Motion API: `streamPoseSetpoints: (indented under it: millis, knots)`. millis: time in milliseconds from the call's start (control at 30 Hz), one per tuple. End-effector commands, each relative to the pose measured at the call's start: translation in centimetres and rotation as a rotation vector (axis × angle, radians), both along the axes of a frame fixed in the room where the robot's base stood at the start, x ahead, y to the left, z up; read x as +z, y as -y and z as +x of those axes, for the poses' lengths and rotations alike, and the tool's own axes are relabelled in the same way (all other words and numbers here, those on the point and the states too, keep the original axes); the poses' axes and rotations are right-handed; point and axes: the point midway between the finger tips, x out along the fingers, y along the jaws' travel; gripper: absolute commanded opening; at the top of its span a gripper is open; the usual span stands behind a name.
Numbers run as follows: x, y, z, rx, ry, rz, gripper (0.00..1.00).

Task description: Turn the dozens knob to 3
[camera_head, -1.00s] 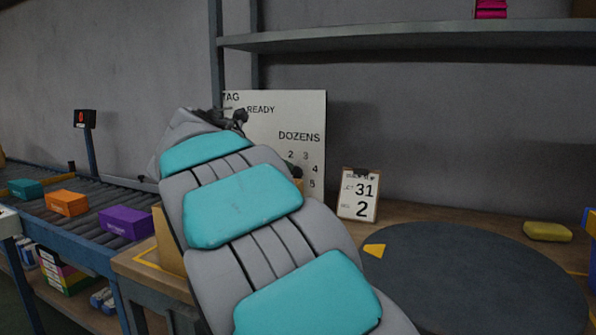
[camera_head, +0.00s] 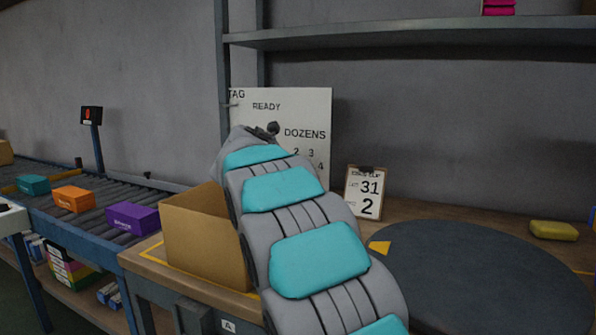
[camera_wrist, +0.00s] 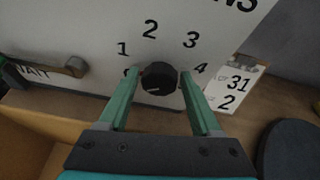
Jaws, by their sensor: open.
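The dozens knob (camera_wrist: 158,78) is round and black, on a white panel (camera_wrist: 75,30) with numbers around it. In the wrist view 1, 2, 3 and 4 show; a mark left of the knob is mostly behind a finger. A pale line on the knob's lower part looks like a pointer, but I cannot tell its setting surely. My gripper (camera_wrist: 159,74) is open, with one green finger on each side of the knob. I cannot tell whether they touch it. In the head view the panel (camera_head: 312,110) shows "DOZENS", and my arm hides the knob.
An open cardboard box (camera_head: 200,240) stands left of my arm, below the panel. A clipboard card (camera_head: 364,193) with 31 and 2 stands to the right. A dark round mat (camera_head: 480,265) and yellow block (camera_head: 554,230) lie farther right. A conveyor (camera_head: 100,215) carries boxes at left.

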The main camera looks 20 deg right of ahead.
Motion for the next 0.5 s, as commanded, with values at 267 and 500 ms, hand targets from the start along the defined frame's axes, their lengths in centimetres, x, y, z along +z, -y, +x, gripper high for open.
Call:
streamPoseSetpoints:
  millis: [267,500]
  knots:
    - [0.00,-0.04,-0.01,0.000,0.000,0.000,0.44]
    - [-0.02,-0.03,-0.02,0.000,-0.001,0.001,0.17]
